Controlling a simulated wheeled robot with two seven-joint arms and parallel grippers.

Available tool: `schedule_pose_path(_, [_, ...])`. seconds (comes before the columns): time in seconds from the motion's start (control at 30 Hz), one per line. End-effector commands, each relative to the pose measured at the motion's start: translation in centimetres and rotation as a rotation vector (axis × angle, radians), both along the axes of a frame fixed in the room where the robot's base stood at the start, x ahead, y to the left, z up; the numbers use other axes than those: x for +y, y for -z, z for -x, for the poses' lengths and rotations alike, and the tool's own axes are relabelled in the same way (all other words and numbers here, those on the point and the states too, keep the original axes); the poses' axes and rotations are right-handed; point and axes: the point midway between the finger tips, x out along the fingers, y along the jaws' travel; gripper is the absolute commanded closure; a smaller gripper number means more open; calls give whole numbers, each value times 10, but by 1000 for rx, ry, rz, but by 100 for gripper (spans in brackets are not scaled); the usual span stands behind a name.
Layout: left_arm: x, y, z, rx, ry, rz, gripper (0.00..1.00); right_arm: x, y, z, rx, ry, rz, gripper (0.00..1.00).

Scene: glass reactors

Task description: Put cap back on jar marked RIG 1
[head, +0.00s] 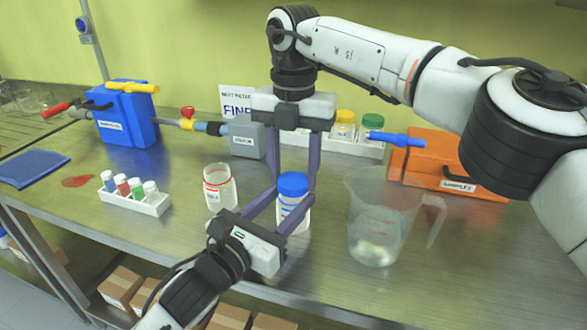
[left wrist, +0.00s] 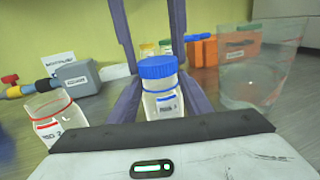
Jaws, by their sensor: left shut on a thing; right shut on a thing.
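A white jar (head: 293,218) with a blue cap (head: 293,184) stands upright on the bench; its label in the left wrist view (left wrist: 166,106) is too small to read surely. The cap (left wrist: 157,67) sits level at the jar's mouth; I cannot tell if it is tight. My left gripper (head: 279,212) comes from the front, shut on the jar's body. My right gripper (head: 293,182) points down from above, shut on the blue cap. An uncapped jar with a red ring (head: 219,188) stands to the left, its label unclear.
A clear beaker (head: 377,235) stands close on the right. A rack of coloured-cap vials (head: 135,200) is at left. Behind are a grey block (head: 246,141), a blue device (head: 125,118), a white tray (head: 345,147) with yellow- and green-capped jars, and an orange box (head: 433,155).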

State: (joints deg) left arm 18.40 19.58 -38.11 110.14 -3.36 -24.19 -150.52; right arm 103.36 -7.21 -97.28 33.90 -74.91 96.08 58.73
Motion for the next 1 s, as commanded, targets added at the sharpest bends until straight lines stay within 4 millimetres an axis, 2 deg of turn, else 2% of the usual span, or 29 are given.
schedule_pose_path(0.73, [0, 1, 0, 1, 1, -1, 95, 0, 16, 0, 3, 1, 2, 75])
schedule_pose_path(0.8, [0, 1, 1, 0, 1, 0, 95, 0, 18, 0, 3, 1, 3, 82])
schedule_pose_path(1.0, [-1, 0, 1, -2, 2, 1, 95, 0, 20, 0, 3, 0, 5, 83])
